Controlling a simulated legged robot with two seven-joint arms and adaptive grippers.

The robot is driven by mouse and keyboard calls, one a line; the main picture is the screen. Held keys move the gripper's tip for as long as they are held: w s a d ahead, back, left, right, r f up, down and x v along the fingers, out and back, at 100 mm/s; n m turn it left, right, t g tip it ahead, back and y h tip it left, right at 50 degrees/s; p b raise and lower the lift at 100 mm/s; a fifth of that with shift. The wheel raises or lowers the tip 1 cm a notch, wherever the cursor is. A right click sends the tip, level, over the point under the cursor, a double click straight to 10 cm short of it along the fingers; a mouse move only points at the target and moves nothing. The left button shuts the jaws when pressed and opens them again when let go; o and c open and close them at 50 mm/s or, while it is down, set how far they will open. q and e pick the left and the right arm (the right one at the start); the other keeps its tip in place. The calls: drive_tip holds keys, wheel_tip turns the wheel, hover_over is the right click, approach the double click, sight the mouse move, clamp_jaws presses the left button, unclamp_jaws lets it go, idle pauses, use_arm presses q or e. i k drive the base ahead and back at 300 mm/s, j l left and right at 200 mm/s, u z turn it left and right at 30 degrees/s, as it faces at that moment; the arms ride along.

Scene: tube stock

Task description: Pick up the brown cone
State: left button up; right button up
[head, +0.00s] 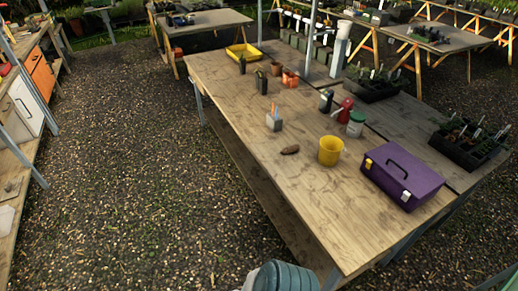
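A small brown cone (290,150) lies on its side on the long wooden table (312,199), left of a yellow bucket-like cup (330,150). It is small in the picture, and its fine shape is hard to make out. Nothing covers it, and bare wood surrounds it on its left and front sides. Neither of my grippers shows in the head view.
A purple toolbox (401,175) sits right of the yellow cup. A grey holder (274,122), a red bottle (346,111) and a green-and-white jar (356,124) stand farther back. A teal ribbed object (284,278) is at the bottom edge. Gravel (140,180) lies open left of the table.

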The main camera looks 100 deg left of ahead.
sight(292, 148)
drive_tip(key=u, duration=2.9)
drive_tip(key=z, duration=1.1)
drive_tip(key=i+j+z, duration=0.1)
drive_tip(key=j+z, duration=0.75)
drive_tip(key=k+j+z, duration=0.1)
drive_tip(key=j+z, duration=0.3)
drive_tip(key=j, duration=0.2)
drive_tip(key=k+j+z, duration=0.1)
drive_tip(key=j+z, duration=0.35)
drive_tip(key=k+j+z, duration=0.2)
drive_tip(key=j+z, duration=0.2)
